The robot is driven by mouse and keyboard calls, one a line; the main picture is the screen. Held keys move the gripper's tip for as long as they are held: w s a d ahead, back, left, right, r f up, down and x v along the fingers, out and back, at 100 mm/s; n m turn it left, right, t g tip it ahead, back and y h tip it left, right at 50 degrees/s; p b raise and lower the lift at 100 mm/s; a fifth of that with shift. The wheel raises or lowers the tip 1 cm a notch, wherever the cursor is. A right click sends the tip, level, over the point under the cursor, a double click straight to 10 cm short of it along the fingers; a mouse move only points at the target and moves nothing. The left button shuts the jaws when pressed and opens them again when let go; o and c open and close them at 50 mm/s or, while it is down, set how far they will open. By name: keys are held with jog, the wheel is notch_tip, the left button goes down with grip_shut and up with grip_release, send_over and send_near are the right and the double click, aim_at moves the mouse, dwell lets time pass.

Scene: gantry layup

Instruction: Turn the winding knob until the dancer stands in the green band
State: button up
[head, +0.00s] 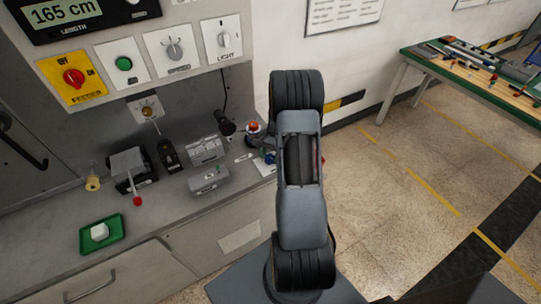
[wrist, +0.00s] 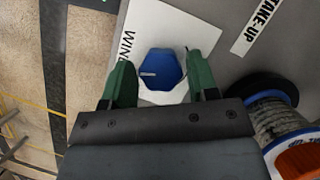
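The winding knob is blue and six-sided (wrist: 162,72). It sits on a white plate (wrist: 155,22) whose label is partly cut off. In the head view a bit of blue (head: 270,157) shows beside my arm, which hides my gripper there. I cannot pick out the dancer or its green band for sure in either view.
A spool (wrist: 272,120) stands close to the right of my gripper, below a TAKE-UP label (wrist: 257,25). Grey blocks (head: 208,180) and a green tray (head: 102,235) with a white piece sit on the bench.

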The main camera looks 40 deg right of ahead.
jog(key=c, duration=0.6)
jog(key=shift+c, duration=0.2)
jog(key=shift+m, duration=0.3)
jog(key=shift+s+m+t+b, duration=0.1)
jog(key=shift+m+t+b, duration=0.75)
jog(key=shift+m, duration=1.65)
jog(key=shift+m+t, duration=0.3)
jog(key=shift+t, duration=0.05)
jog(key=o, duration=0.9)
jog(key=shift+r, duration=0.1)
jog(key=v, duration=1.3)
jog(key=shift+d+r+b, duration=0.25)
jog(key=shift+d+b, duration=0.05)
jog(key=shift+b, duration=0.1)
